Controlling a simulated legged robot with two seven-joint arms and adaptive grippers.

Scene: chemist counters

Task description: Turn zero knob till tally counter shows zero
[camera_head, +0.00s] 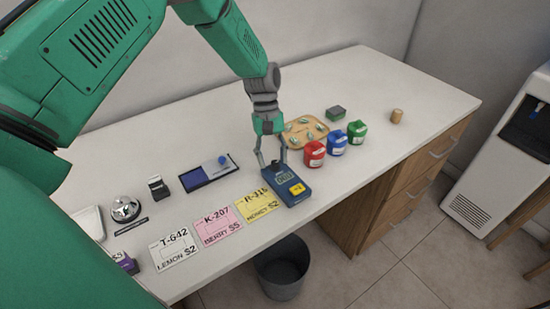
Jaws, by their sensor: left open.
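My left gripper (271,154) is open, with its fingers pointing down at the far end of a blue handheld device (295,198). The device lies on the counter and has a small grey display and a yellow label. Whether the fingers touch it is too small to tell. A shiny round metal object (125,208) stands at the left of the counter. I cannot tell for sure which of these is the tally counter, and no zero knob or digits can be made out. My right gripper is not in view.
Pink card (219,224), yellow card (257,205) and white card (174,249) lie along the front edge. Red (314,154), blue (336,143) and green (357,132) containers stand right of the gripper, near a wooden tray (318,131). A bin (283,285) stands below. The counter's right end is mostly clear.

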